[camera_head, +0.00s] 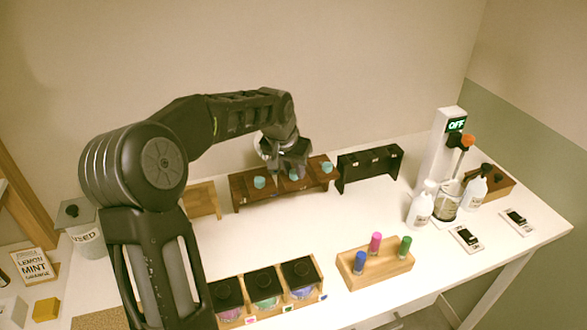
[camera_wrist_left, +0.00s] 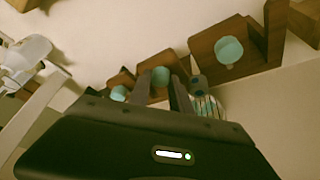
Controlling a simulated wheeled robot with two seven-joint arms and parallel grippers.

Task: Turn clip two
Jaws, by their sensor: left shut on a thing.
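A dark brown wooden rack (camera_head: 242,194) stands near the back wall with three teal clips in a row. The left clip (camera_head: 259,182) and the right clip (camera_head: 327,168) show clearly. My left gripper (camera_head: 293,172) reaches down over the rack from behind and is shut on the middle teal clip (camera_head: 294,175). In the left wrist view, the middle clip (camera_wrist_left: 160,76) shows between my two finger ends, with other clips (camera_wrist_left: 229,50) (camera_wrist_left: 118,93) to either side. The fingers partly hide the middle clip, so its turn angle is unclear. My right gripper is not in view.
A black rack (camera_head: 370,168) stands right of the brown one, a light wooden rack (camera_head: 203,201) left. In front are a three-jar wooden box (camera_head: 252,312) and a peg block (camera_head: 381,265). White bottles (camera_head: 420,206) stand right. The table between is clear.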

